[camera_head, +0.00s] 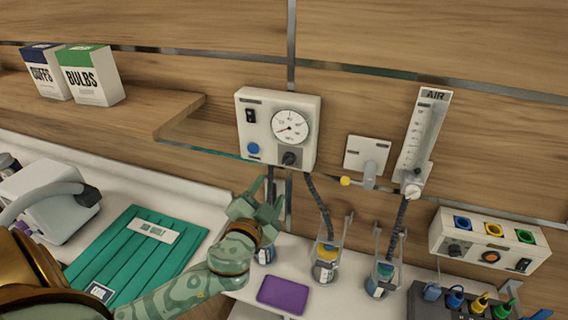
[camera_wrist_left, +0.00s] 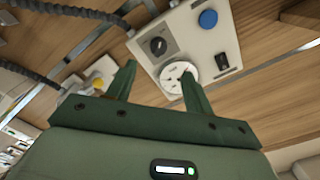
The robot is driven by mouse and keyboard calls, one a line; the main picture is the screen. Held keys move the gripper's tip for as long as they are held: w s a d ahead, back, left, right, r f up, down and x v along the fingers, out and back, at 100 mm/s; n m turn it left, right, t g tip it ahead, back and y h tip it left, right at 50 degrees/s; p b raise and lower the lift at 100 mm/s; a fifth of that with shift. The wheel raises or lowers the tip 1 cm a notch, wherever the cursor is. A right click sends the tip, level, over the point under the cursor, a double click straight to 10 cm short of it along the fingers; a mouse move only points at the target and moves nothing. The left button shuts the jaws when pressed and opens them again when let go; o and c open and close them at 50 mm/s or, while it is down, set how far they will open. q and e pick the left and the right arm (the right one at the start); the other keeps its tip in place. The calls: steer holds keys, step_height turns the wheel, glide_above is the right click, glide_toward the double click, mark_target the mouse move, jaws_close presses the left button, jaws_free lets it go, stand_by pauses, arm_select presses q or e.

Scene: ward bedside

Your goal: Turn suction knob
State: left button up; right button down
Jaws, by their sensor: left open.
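The suction unit (camera_head: 260,112) is a pale box on the wooden wall with a round dial (camera_head: 291,126), a blue button and a black switch. Its dark knob (camera_head: 290,158) sits at the lower right of its face, below the dial. My left gripper (camera_head: 262,192) is open and empty, below and a little left of the knob, apart from it. In the left wrist view the knob (camera_wrist_left: 158,46) shows beyond the open fingers (camera_wrist_left: 158,82), with the dial (camera_wrist_left: 178,76) between them. My right gripper is in neither view.
A wooden shelf (camera_head: 130,110) with two boxes ends left of the unit. Dark hoses hang below it to jars (camera_head: 325,265) on the counter. An air flowmeter (camera_head: 420,140) is at right. A teal package (camera_head: 130,260) and purple pad (camera_head: 283,295) lie on the counter.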

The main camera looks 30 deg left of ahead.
mark_target(285, 162)
arm_select(q)
steer(key=p+x, duration=0.1)
steer(key=x, duration=0.9)
steer(key=shift+w, duration=0.35)
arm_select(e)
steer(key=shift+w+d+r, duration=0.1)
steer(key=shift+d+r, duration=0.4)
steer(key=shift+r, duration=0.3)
arm_select(q)
steer(key=c, duration=1)
steer(key=shift+o, duration=0.2)
steer(key=shift+m, duration=0.4)
steer(key=m+p, duration=0.1)
steer(key=m, duration=0.3)
steer(key=shift+r, duration=0.1)
steer(key=m+p, duration=0.1)
steer(key=m, duration=0.4)
steer(key=shift+r, duration=0.1)
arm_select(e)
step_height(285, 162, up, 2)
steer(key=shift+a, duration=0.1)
